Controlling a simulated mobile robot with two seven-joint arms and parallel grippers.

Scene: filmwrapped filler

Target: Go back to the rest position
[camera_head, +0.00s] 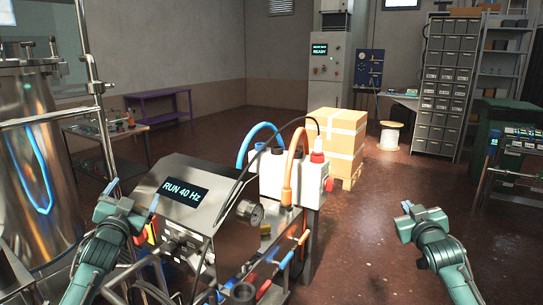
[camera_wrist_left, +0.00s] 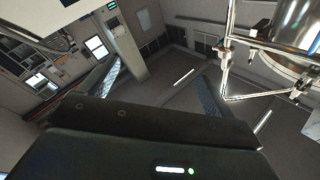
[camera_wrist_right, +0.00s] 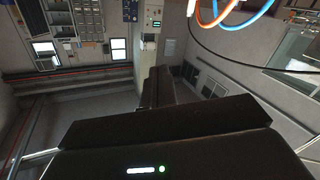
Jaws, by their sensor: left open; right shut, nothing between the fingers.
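My left gripper (camera_head: 133,195) is raised at the lower left of the head view, in front of the grey machine (camera_head: 185,190) with the "RUN 40 Hz" display. Its two fingers stand apart in the left wrist view (camera_wrist_left: 154,92), with nothing between them. My right gripper (camera_head: 407,207) is raised at the lower right of the head view, over open floor. Its fingers are together and empty in the right wrist view (camera_wrist_right: 158,87). Neither gripper visibly holds anything.
A steel tank (camera_head: 35,150) with pipes stands at the left. The white pump block (camera_head: 285,175) with blue and orange hoses stands between my arms. Stacked cardboard boxes (camera_head: 343,135) are behind it. A green cabinet (camera_head: 500,130) is at the right. The floor (camera_head: 375,240) between machine and right arm is clear.

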